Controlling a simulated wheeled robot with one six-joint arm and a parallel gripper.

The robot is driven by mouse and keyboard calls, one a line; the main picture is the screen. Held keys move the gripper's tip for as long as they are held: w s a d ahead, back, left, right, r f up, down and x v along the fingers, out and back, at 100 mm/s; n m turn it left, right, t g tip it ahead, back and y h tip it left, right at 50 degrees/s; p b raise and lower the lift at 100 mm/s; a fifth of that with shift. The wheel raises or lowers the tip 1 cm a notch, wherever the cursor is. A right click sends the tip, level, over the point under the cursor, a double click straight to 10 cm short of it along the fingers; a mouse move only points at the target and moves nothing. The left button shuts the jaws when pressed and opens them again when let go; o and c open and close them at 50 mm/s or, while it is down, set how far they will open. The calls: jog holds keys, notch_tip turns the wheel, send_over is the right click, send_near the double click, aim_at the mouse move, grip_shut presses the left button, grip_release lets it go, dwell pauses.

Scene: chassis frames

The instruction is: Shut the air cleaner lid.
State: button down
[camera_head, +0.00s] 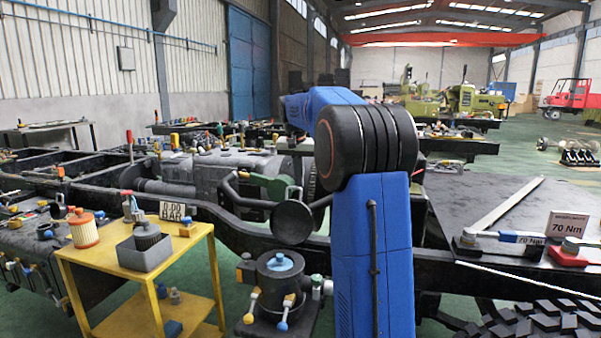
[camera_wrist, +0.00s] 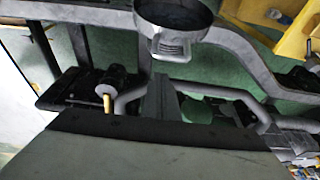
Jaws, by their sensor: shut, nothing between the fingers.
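A round dark part (camera_head: 292,222), which looks like the air cleaner, sits at the near chassis rail in the head view, just left of my blue arm. In the wrist view a round, bowl-like dark part (camera_wrist: 176,14) shows at the top, cut off by the edge, with a grey ribbed tab (camera_wrist: 170,48) on its rim. I cannot tell for sure which piece is the lid or how far open it stands. My gripper (camera_wrist: 160,82) points toward that tab in the wrist view, apart from it in the picture. It is shut and empty. In the head view my arm hides it.
A yellow table (camera_head: 185,248) with an orange-and-white filter (camera_head: 83,229) and a grey box (camera_head: 145,256) stands at left. A dark canister (camera_head: 279,280) with a blue cap stands in front of the rail. A bent grey pipe (camera_wrist: 190,87) runs near my gripper.

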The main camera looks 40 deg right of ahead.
jog(key=shift+s+a, duration=0.55)
jog(key=shift+a, duration=0.15)
jog(key=shift+a, duration=0.1)
